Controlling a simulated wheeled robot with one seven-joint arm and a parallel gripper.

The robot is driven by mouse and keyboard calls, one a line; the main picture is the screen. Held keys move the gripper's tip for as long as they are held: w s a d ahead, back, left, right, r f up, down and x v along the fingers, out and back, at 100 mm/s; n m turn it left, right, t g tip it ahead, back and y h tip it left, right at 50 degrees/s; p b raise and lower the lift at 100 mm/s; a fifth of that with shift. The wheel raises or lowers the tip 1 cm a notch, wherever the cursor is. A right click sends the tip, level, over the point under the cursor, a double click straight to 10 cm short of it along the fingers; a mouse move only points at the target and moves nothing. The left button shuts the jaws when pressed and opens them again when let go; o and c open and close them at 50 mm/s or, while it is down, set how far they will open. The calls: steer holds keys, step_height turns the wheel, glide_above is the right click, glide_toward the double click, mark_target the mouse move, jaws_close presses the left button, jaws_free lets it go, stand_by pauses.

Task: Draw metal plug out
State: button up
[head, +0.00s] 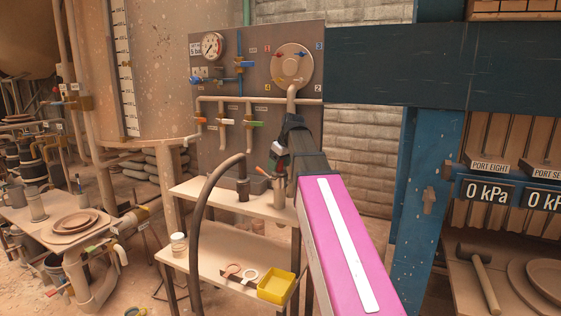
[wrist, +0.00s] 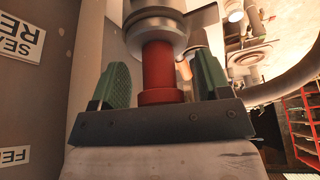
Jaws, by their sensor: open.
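In the wrist view a red cylinder (wrist: 158,72) with a wider red foot stands between the fingers. It meets a stepped grey metal fitting (wrist: 157,38), which looks like the metal plug or its socket; I cannot tell where one ends. My gripper (wrist: 165,78) is open, its green pads on either side of the red part with gaps visible on both sides. In the head view my gripper (head: 277,160) is small and partly hidden by my own arm, beside the vertical pipe (head: 291,108) above the bench. The plug is not clear there.
A wooden bench (head: 225,197) stands under the gripper, with a dark hose (head: 200,205) arching at its left. A yellow tray (head: 277,286) sits on the lower shelf. A panel (head: 255,70) with gauge and valves stands behind. A blue steel frame (head: 415,190) is at right.

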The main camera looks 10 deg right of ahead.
steer(key=c, duration=1.1)
steer(key=shift+c, duration=0.2)
steer(key=shift+r, duration=0.1)
steer(key=shift+r, duration=3.15)
steer(key=shift+r, duration=0.1)
steer(key=shift+r, duration=0.4)
